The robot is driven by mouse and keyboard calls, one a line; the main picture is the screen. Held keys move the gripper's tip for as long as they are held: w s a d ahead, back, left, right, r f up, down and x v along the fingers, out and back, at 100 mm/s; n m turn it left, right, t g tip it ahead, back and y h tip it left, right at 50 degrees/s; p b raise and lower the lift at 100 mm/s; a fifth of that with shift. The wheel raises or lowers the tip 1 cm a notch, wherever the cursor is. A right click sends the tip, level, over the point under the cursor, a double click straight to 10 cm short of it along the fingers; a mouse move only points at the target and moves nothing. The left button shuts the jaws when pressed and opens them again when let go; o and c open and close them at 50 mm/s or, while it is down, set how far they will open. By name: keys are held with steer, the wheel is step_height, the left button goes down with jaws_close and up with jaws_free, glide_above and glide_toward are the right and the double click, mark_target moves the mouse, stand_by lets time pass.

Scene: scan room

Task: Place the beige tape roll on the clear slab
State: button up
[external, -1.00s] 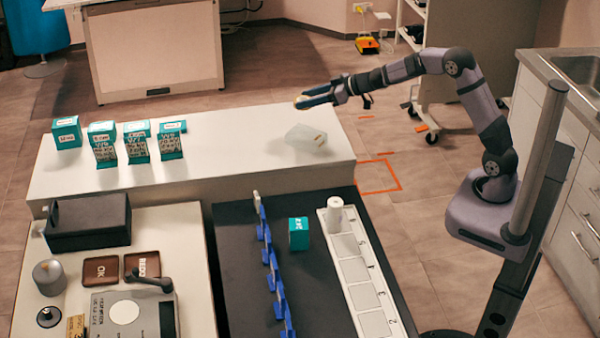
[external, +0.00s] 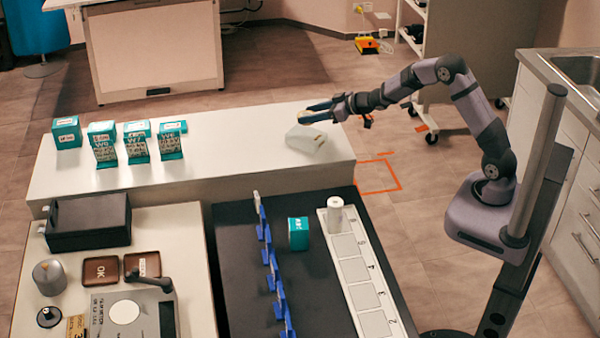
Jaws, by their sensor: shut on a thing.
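The clear slab (external: 306,144) is a pale, translucent block at the right end of the long white bench. My gripper (external: 305,115) reaches in from the right with its blue fingers, just above the slab's far part. It is shut on the beige tape roll (external: 303,113), which shows only as a small beige patch between the fingertips. The fingers hide most of the roll. I cannot tell whether the roll touches the slab.
Several teal boxes (external: 66,133) stand at the bench's left end. In front are a dark table with blue holders (external: 273,272), a teal cube (external: 298,234) and a numbered white strip (external: 352,270) bearing a white cylinder (external: 335,209). The bench's middle is clear.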

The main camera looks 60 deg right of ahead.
mark_target(311, 134)
steer(key=shift+f, duration=2.35)
steer(key=shift+f, duration=0.1)
steer(key=shift+f, duration=0.15)
steer(key=o, duration=1)
steer(key=shift+r, duration=0.25)
steer(key=b+v, duration=0.1)
steer(key=v, duration=1.1)
steer(key=shift+d, duration=0.1)
